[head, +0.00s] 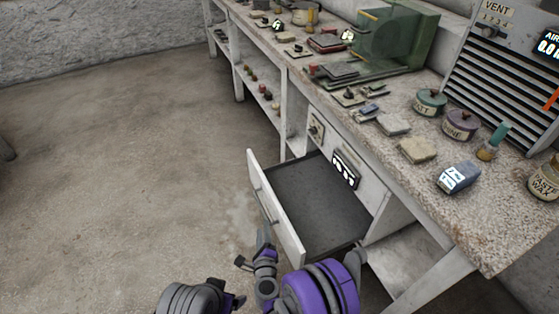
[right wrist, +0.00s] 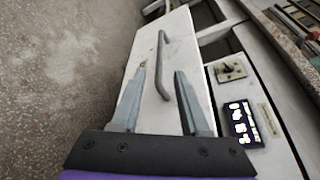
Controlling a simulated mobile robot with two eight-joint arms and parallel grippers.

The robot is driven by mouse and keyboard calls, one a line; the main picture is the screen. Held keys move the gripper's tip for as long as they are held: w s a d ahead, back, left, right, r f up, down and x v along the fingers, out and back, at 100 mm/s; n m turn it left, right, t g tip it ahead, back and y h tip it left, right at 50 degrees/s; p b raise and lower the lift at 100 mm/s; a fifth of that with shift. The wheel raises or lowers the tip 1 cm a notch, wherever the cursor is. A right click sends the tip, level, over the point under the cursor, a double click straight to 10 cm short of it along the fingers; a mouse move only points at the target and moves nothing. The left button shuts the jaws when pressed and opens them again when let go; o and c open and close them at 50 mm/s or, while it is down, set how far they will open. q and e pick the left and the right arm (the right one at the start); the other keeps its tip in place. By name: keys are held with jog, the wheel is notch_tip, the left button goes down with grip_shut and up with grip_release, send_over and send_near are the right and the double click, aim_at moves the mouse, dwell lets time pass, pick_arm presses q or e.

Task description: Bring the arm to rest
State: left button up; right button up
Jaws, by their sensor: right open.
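My right gripper (head: 265,238) is low beside the outer face of an open white drawer (head: 276,208) in the head view. In the right wrist view the gripper (right wrist: 160,72) is open, with its two grey fingers apart and nothing held. The drawer's bar handle (right wrist: 161,65) shows between and beyond the fingertips; I cannot tell whether they touch it. The drawer is pulled out and its dark inside (head: 315,205) looks empty. My left gripper cannot be made out in either view.
The workbench (head: 480,225) runs along the right and carries tins, stone blocks, a green machine (head: 395,40) and a vent unit (head: 510,70). The open drawer juts out over the floor. The concrete floor (head: 120,150) at left is clear.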

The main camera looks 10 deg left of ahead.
jog(key=d+r+n+g+y, duration=0.1)
jog(key=d+r+n, duration=0.45)
jog(key=r, duration=0.25)
jog(key=d+r+n+g+y, duration=0.2)
jog(key=d+r+n, duration=0.3)
jog(key=r, duration=0.4)
jog(key=s+d+n+g+h+p, duration=0.1)
jog(key=s+d+n+g+h, duration=0.85)
jog(key=s+d, duration=1.55)
pick_arm(q)
notch_tip(320, 180, up, 26)
jog(key=w+t+p, duration=0.1)
jog(key=p, duration=2)
jog(key=shift+f, duration=0.2)
pick_arm(e)
notch_tip(320, 180, up, 24)
jog(key=a+n+t+y, duration=0.1)
jog(key=a+t, duration=0.1)
jog(key=t, duration=0.1)
jog(key=shift+w+y, duration=0.15)
jog(key=shift+y, duration=0.2)
